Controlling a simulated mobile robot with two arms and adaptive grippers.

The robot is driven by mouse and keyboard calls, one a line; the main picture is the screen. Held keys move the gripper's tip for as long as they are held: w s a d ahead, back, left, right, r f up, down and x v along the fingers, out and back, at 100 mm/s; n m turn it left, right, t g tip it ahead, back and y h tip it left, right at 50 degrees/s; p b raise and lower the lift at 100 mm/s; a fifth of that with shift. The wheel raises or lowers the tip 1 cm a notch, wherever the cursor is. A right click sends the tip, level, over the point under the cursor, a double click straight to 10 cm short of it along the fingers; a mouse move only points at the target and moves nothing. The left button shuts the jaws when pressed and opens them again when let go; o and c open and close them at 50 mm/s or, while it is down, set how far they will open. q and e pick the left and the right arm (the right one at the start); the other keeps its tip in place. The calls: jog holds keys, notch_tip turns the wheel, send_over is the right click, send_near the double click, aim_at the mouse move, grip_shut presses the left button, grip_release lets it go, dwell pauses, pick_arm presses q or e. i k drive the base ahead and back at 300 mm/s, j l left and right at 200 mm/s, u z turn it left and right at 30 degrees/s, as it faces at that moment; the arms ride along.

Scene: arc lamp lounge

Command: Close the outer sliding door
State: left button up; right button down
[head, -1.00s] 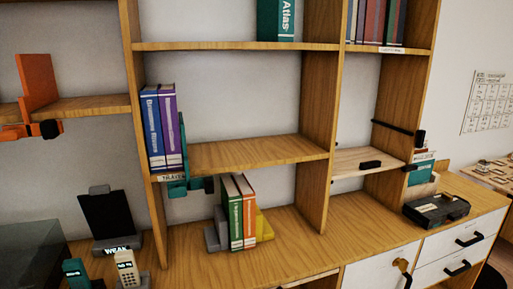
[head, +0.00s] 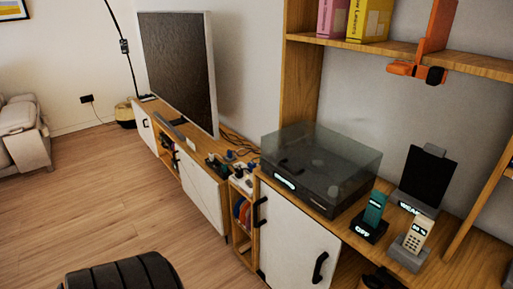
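Neither of my grippers shows in the head view. A white door panel (head: 292,243) with black handles covers part of the near cabinet below the turntable. A dark opening shows to the right of this panel. Another white panel (head: 202,194) is on the low unit under the television, with a black handle near its left edge. A third white panel (head: 144,127) is at that unit's far end, and open shelf space lies between these two. I cannot tell which panel is the outer sliding door.
A turntable with a clear cover (head: 320,165), two phones and a dark tablet on a stand (head: 425,180) stand on the cabinet top. The television (head: 178,70) is beyond. A black ribbed object (head: 120,273) is at the bottom edge. The wooden floor (head: 100,200) at left is clear.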

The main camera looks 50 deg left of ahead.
aim_at(301, 253)
jog(key=u, duration=1.3)
